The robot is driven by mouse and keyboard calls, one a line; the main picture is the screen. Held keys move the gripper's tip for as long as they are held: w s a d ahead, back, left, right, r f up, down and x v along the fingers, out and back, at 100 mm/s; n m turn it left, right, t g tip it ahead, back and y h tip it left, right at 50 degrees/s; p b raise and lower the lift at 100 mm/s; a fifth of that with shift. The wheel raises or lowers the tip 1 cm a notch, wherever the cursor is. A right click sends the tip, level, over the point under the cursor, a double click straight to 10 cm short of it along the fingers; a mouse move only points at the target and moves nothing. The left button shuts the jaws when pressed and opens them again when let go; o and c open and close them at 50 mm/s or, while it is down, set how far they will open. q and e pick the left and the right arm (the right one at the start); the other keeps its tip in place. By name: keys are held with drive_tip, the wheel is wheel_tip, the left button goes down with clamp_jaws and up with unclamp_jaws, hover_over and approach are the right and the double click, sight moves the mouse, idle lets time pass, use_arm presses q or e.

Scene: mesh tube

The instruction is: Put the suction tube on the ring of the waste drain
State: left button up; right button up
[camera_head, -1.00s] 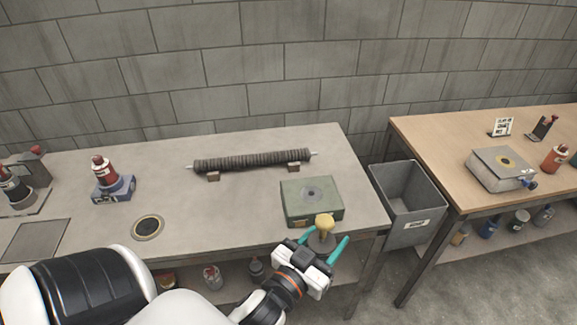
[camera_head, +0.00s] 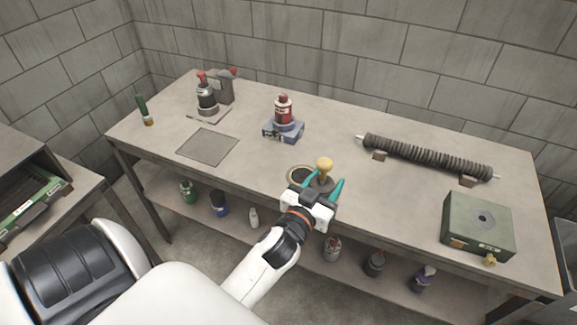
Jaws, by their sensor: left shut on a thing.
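My left gripper (camera_head: 322,190) is shut on a small piece with a rounded yellow top (camera_head: 324,165) and a dark lower part, which I take to be the suction tube. The piece is upright between the teal fingers. The waste drain's ring (camera_head: 289,175), a pale round rim, lies on the grey table just left of and behind the gripper. The held piece and the gripper partly hide the ring. From this angle I cannot tell how high the piece is above the table. My right gripper is not in view.
A ribbed dark tube (camera_head: 425,155) lies on two rests at the right back. A green box (camera_head: 478,224) stands at the right front. A red bottle on a blue base (camera_head: 284,115) stands behind the ring. A flat square plate (camera_head: 208,146) lies left, near a dark bottle (camera_head: 207,98).

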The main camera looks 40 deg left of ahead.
use_arm(q)
drive_tip(key=w+a+r+n+g+y+b, duration=0.2)
drive_tip(key=w+a+n+y+b, duration=0.3)
drive_tip(key=w+a, duration=0.8)
drive_tip(key=shift+m+y, duration=0.4)
drive_tip(key=shift+m, duration=0.2)
drive_tip(key=shift+s+a+f, duration=0.1)
drive_tip(key=shift+a+f, duration=0.1)
drive_tip(key=shift+f, duration=1.3)
drive_tip(key=shift+w+a+f, duration=0.1)
drive_tip(key=shift+a+f, duration=0.15)
drive_tip(key=shift+f, duration=1.3)
drive_tip(key=shift+s+a+f, duration=0.1)
drive_tip(key=shift+a+f, duration=0.1)
drive_tip(key=shift+f, duration=1.3)
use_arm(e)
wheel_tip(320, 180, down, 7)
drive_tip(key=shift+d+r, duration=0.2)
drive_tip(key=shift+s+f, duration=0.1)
use_arm(q)
drive_tip(key=o, duration=1.1)
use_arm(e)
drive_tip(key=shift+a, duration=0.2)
